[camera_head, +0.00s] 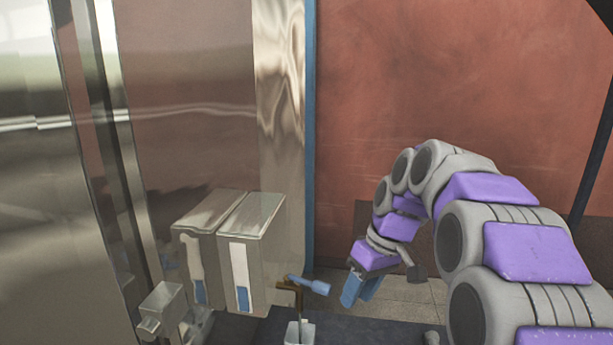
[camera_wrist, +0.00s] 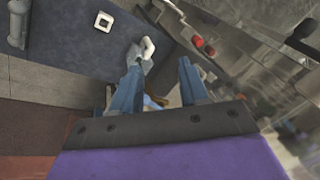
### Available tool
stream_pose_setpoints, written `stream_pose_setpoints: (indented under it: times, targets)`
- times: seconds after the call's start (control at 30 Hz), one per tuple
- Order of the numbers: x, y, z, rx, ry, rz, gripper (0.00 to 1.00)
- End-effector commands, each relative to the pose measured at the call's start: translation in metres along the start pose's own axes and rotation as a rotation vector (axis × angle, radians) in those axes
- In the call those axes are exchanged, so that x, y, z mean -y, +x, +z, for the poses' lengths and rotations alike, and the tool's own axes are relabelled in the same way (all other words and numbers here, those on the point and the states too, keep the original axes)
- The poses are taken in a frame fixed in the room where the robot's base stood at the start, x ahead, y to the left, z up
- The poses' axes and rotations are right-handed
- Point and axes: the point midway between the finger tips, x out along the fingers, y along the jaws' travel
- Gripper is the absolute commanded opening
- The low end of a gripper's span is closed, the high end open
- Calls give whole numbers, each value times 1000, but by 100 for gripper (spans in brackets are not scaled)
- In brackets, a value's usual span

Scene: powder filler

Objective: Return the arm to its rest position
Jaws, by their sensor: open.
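My gripper (camera_head: 362,289) is at the end of my grey and purple arm, low and right of centre in the head view. Its blue fingers point down. In the wrist view my gripper (camera_wrist: 158,85) shows two blue fingers spread apart, with nothing held between them. A blue-handled object (camera_head: 309,285) is just left of the gripper in the head view, apart from it. The arm is bent, reaching in from the right edge.
A metal box (camera_head: 262,240) is fixed at a shiny metal panel (camera_head: 281,100) on the left. A small white square cup (camera_head: 299,333) stands on a dark surface (camera_head: 345,328) below. A reddish wall (camera_head: 450,80) is behind. Tiled floor (camera_head: 415,295) shows beyond the gripper.

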Motion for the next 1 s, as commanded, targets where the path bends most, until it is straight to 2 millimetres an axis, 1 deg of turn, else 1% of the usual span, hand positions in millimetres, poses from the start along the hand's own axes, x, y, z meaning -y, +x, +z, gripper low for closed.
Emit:
stream_pose_setpoints:
  times: [0.03, 0.17, 0.3, 0.37, 0.4, 0.47, 0.7, 0.8, 0.83, 0.9, 1.0]
  targets:
    - [10, 9, 16, 15, 33, 6, 44]
    - [29, 30, 56, 55, 133, 31, 44]
    - [48, 54, 102, 94, 236, 67, 44]
    - [55, 66, 122, 110, 280, 85, 44]
    - [61, 74, 138, 123, 308, 96, 44]
    - [68, 87, 160, 140, 351, 115, 44]
    - [90, 139, 248, 189, 507, 197, 44]
    - [97, 157, 280, 207, 559, 224, 44]
    - [98, 162, 287, 210, 571, 231, 44]
    - [101, 170, 300, 212, 593, 245, 44]
    - [103, 178, 312, 219, 613, 257, 44]
